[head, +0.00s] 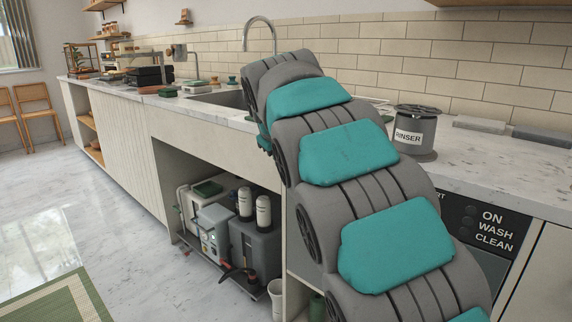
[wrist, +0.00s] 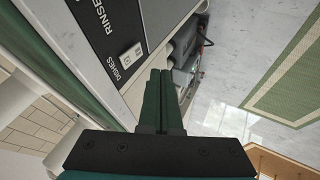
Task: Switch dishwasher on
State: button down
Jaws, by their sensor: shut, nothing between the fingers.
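The dishwasher's black front panel (head: 487,228) is under the counter at the right in the head view, with the words ON, WASH, CLEAN and dark round lights beside them. My arm covers its left part.
The counter (head: 475,150) holds a grey RINSER canister (head: 416,145) near the panel. An open bay under the counter holds a grey machine (head: 255,252) and a white cup (head: 276,298). The floor (head: 70,200) at left is clear, with a green rug (head: 60,300).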

jog(key=v, duration=0.8)
jog(key=shift+w+d+r, duration=0.15)
jog(key=shift+d+r, duration=0.05)
jog(key=shift+r, duration=0.05)
jog(key=s+a+f+n+t+h+b, duration=0.1)
jog(key=a+f+t+h+b, duration=0.4)
jog(key=f+h, duration=0.5)
jog(key=s+a+b, duration=0.1)
jog(key=a+b, duration=0.1)
jog(key=b, duration=0.1)
jog(key=shift+a+f, duration=0.15)
jog(key=shift+a, duration=0.1)
jog(key=shift+s, duration=0.1)
jog(key=x, duration=1.4)
